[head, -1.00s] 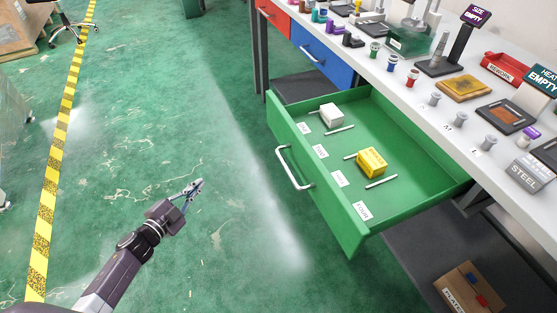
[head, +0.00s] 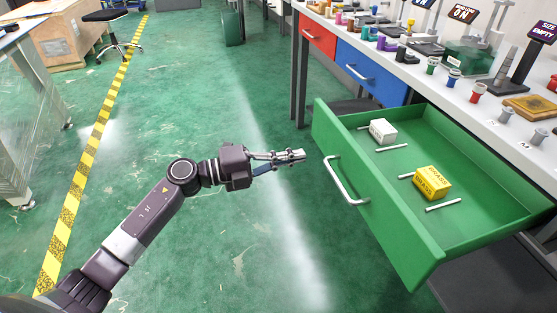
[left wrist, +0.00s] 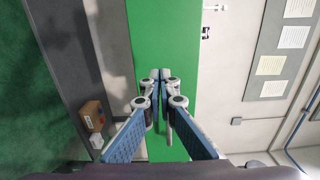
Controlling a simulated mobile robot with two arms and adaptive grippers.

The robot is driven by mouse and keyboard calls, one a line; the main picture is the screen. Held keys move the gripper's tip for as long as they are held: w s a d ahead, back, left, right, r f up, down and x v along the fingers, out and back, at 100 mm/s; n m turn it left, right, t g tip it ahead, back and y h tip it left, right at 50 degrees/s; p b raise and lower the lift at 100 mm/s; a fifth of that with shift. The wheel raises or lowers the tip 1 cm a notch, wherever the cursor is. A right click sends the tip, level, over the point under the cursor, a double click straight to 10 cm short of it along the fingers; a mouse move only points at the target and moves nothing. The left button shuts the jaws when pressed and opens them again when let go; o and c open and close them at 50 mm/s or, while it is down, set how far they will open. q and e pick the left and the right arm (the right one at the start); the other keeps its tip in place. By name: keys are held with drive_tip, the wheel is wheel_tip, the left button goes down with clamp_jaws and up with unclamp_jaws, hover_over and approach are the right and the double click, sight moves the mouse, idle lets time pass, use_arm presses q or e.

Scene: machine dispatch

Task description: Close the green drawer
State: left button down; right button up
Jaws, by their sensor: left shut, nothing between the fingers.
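The green drawer (head: 384,206) is pulled well out from under the workbench at the right of the head view. Its silver handle (head: 346,181) is on the front panel. Inside lie a white block (head: 383,131), a yellow block (head: 432,183) and several thin white rods. My left gripper (head: 303,155) is shut and empty, just left of the handle and apart from it as far as I can tell. In the left wrist view the shut fingertips (left wrist: 161,75) point at the drawer's green front (left wrist: 160,30). My right gripper is not in view.
The white workbench (head: 474,97) carries several small coloured parts and stands. A blue drawer (head: 371,75) and a red drawer (head: 318,34) are shut further back. The green floor left of the drawer is clear, with a yellow-black tape line (head: 90,150).

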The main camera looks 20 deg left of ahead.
sight(332, 150)
use_arm(q)
drive_tip(key=x, duration=0.6)
drive_tip(key=shift+w+d, duration=0.35)
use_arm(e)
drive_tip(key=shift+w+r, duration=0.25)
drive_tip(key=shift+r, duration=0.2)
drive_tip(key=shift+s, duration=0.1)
